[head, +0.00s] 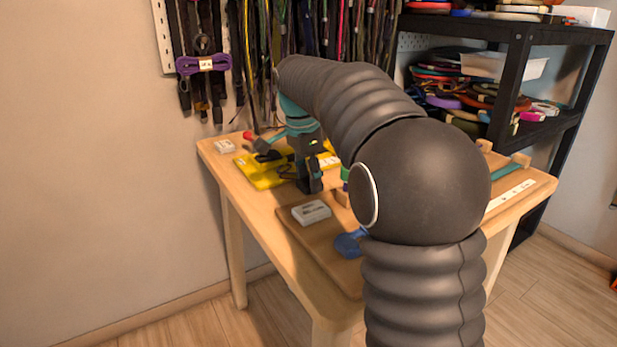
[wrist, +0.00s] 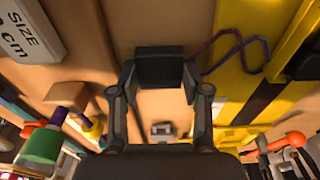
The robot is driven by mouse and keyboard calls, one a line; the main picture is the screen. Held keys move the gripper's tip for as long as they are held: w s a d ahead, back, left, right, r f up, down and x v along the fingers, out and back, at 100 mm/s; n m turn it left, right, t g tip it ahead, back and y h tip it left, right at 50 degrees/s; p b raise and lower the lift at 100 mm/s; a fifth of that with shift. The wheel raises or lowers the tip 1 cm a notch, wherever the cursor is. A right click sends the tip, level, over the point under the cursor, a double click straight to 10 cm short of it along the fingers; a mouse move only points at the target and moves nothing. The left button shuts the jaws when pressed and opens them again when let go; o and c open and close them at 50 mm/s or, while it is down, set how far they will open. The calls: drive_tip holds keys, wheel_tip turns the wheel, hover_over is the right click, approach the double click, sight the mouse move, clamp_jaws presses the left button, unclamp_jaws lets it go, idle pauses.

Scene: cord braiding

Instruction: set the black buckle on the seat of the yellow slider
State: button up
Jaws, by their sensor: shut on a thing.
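My gripper (wrist: 160,85) is shut on a dark block, which looks like the black buckle (wrist: 160,66), in the wrist view. In the head view my gripper (head: 311,182) points down over the table, just right of a flat yellow piece; the buckle cannot be told apart from the dark fingers there. The yellow piece (head: 258,177), perhaps the yellow slider or its base, lies at the back left of the table with dark parts on it. It also shows in the wrist view (wrist: 235,85), right of the buckle, with a dark strip. I cannot make out the seat.
A white labelled box (head: 311,212) and a blue item (head: 349,243) lie on a brown board (head: 303,238). A purple cord (wrist: 222,45) and a green spool (wrist: 42,146) show in the wrist view.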

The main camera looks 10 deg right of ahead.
drive_tip(key=shift+r+p, duration=1.3)
drive_tip(key=shift+r, duration=1.6)
drive_tip(key=shift+w+a, duration=0.7)
drive_tip(key=shift+w, duration=1.5)
drive_tip(key=shift+w+a, duration=0.75)
drive_tip(key=shift+w, duration=1.45)
drive_tip(key=shift+w+a, duration=0.7)
drive_tip(key=shift+w, duration=1.5)
